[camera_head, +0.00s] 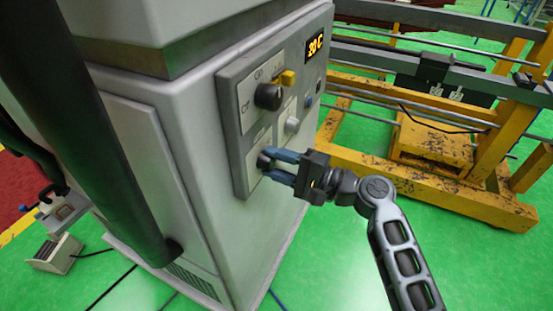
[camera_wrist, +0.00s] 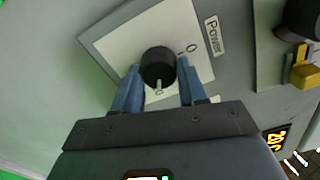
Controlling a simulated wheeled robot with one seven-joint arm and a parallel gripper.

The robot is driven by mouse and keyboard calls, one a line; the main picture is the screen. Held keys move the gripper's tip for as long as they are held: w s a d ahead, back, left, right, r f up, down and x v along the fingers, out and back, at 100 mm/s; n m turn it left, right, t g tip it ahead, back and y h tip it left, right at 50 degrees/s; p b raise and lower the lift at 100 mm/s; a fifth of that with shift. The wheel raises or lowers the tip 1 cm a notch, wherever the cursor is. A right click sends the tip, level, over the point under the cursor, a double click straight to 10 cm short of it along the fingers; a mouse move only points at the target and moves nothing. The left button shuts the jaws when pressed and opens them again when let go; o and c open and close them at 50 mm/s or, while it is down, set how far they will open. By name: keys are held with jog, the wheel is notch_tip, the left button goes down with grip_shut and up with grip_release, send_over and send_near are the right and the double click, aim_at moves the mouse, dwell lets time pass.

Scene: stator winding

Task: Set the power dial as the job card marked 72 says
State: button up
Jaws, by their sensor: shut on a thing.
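The power dial (camera_wrist: 158,66) is a round black knob with a pale pointer line, on a white plate (camera_wrist: 120,40) beside a label reading "Power" (camera_wrist: 212,36). In the wrist view the pointer faces down toward my gripper. A printed mark shows to the right of the knob. My gripper (camera_wrist: 160,88) has its blue fingers on either side of the dial, shut on it. In the head view my gripper (camera_head: 268,165) reaches the lower part of the machine's panel, and the dial (camera_head: 264,160) is partly hidden by the fingers. No job card can be made out.
The grey machine cabinet (camera_head: 180,130) carries another black knob (camera_head: 268,96), a yellow lever (camera_head: 287,79), a white knob (camera_head: 292,125) and an orange-lit display (camera_head: 315,45). A yellow frame (camera_head: 430,185) stands to the right. Green floor (camera_head: 370,270) is free in front.

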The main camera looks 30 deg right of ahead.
jog(key=shift+f, duration=0.1)
dwell(0.4)
jog(key=o, duration=1.1)
jog(key=shift+c, duration=0.2)
jog(key=b+v, duration=0.1)
jog(key=v, duration=0.7)
jog(key=shift+b, duration=0.4)
jog(key=shift+a, duration=0.1)
jog(key=s+a+f+n+g+h, duration=0.1)
jog(key=s+f+n+h, duration=0.1)
jog(key=s+f+h, duration=0.55)
jog(key=s+a+f+n+g+h, duration=0.15)
jog(key=s+f, duration=0.35)
jog(key=s, duration=0.6)
jog(key=s+a+r+n+t+h, duration=0.1)
jog(key=s+a+r+n+t, duration=0.1)
jog(key=s+r+n, duration=0.8)
jog(key=s+r+t, duration=0.1)
jog(key=s+r, duration=0.3)
jog(key=s, duration=0.2)
jog(key=shift+h, duration=0.3)
